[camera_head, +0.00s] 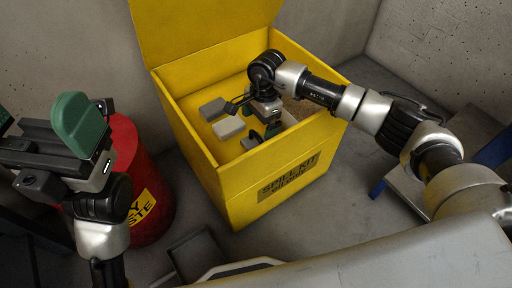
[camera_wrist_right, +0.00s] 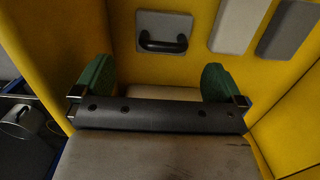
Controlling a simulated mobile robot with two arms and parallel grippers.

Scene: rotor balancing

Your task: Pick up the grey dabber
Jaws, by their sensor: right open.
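The grey dabber is most likely the flat grey plate with a black loop handle (camera_wrist_right: 165,34) in the right wrist view. It lies inside the yellow box, apart from my right gripper. In the head view the grey dabber (camera_head: 250,142) is small and partly covered by my right gripper. My right gripper (camera_head: 262,120) is inside the box, open. In the right wrist view my right gripper (camera_wrist_right: 157,84) shows its green fingers spread, with the handle beyond them. My left gripper (camera_head: 42,124) is at the far left, outside the box, with green fingers apart and nothing between them.
The yellow spill kit box (camera_head: 218,183) has its lid raised. A light grey block (camera_head: 229,127) and a darker grey block (camera_head: 213,109) lie in it beside the dabber. A red waste drum (camera_head: 150,190) stands left of the box, near my left arm. Concrete walls stand behind.

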